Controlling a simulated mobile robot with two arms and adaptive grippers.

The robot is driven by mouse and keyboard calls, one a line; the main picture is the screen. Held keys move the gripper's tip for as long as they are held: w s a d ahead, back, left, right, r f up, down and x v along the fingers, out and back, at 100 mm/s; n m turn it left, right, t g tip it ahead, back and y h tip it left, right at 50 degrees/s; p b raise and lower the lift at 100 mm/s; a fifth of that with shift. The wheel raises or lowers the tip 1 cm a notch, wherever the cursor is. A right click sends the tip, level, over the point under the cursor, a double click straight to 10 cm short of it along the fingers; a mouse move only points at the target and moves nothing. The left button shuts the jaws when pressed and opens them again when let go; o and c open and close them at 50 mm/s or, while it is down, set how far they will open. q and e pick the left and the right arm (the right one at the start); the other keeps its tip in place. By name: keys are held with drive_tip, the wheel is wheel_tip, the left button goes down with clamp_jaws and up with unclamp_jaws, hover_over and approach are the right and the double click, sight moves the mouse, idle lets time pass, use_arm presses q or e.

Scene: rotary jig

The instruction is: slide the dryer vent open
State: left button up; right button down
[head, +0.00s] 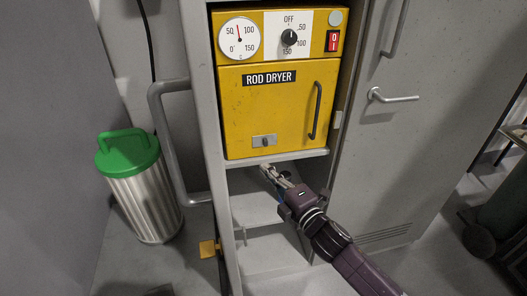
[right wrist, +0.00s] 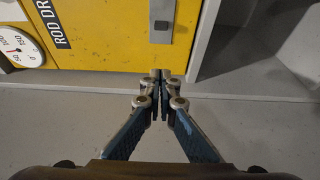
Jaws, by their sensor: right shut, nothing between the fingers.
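The yellow rod dryer (head: 240,110) sits in a grey cabinet. Its vent (head: 264,141) is a small grey plate with a dark knob, low on the dryer's front. The vent also shows at the top of the right wrist view (right wrist: 162,12), with its knob near the lower end there. My right gripper (head: 266,169) is shut and empty, below the vent in the head view and apart from it. In the right wrist view its closed fingertips (right wrist: 160,74) show over the dryer's lower edge, short of the vent. My left gripper is not in view.
A shelf edge (head: 275,159) runs under the dryer, with an open compartment below. The dryer's dark door handle (head: 315,110) is right of the vent. A grey cabinet handle (head: 160,130) juts out at left, near a green-lidded bin (head: 145,200).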

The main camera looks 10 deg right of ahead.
sight(257, 143)
drive_tip(key=b+x, duration=0.4)
drive_tip(key=x, duration=0.6)
drive_tip(key=shift+f, duration=0.15)
drive_tip(key=d, duration=0.3)
drive_tip(key=shift+d, duration=0.2)
drive_tip(key=shift+s+d, duration=0.1)
drive_tip(key=shift+d, duration=0.25)
drive_tip(key=shift+a, duration=0.1)
